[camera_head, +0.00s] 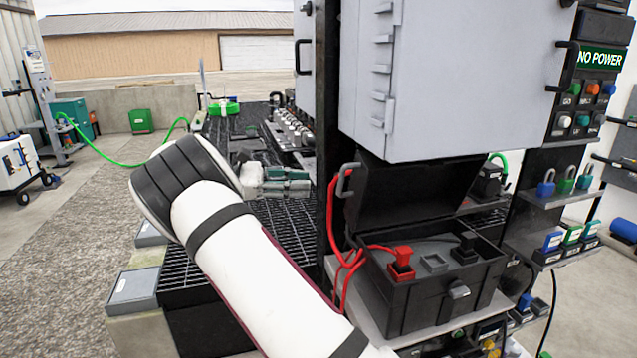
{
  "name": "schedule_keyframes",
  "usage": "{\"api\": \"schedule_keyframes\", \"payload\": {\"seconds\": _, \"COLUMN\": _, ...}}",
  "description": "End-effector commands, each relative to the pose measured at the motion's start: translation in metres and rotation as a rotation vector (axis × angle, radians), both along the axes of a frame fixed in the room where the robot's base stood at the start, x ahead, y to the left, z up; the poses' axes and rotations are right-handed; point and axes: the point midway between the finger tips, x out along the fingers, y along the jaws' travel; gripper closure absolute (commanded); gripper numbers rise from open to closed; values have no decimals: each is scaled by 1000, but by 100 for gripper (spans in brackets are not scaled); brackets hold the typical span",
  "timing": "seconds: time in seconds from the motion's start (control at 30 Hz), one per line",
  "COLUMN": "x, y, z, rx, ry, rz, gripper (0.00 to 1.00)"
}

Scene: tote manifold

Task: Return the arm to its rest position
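My white arm (265,275) with black bands reaches from the bottom edge up and to the left. It ends in a large rounded joint (185,180) with dark ribbed covering, in front of the grating platform.
An open black case (430,300) with red cables stands on a shelf right of my arm. Above it hangs a grey cabinet (455,80). A dark post (326,130) stands close by.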

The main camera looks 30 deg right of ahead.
Motion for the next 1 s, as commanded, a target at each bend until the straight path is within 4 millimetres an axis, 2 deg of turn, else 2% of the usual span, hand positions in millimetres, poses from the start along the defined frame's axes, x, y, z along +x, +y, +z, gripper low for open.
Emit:
{"api": "schedule_keyframes", "payload": {"seconds": 0.2, "x": 7, "y": 14, "z": 1, "rx": 0, "ry": 0, "rz": -1, "gripper": 69}}
{"api": "schedule_keyframes", "payload": {"seconds": 0.77, "x": 6, "y": 14, "z": 2, "rx": 8, "ry": -5, "rz": -2, "gripper": 69}}
{"api": "schedule_keyframes", "payload": {"seconds": 0.87, "x": -2, "y": 7, "z": 7, "rx": 48, "ry": -34, "rz": -11, "gripper": 69}}
{"api": "schedule_keyframes", "payload": {"seconds": 1.0, "x": -29, "y": -8, "z": 17, "rx": 168, "ry": -131, "rz": -39, "gripper": 69}}
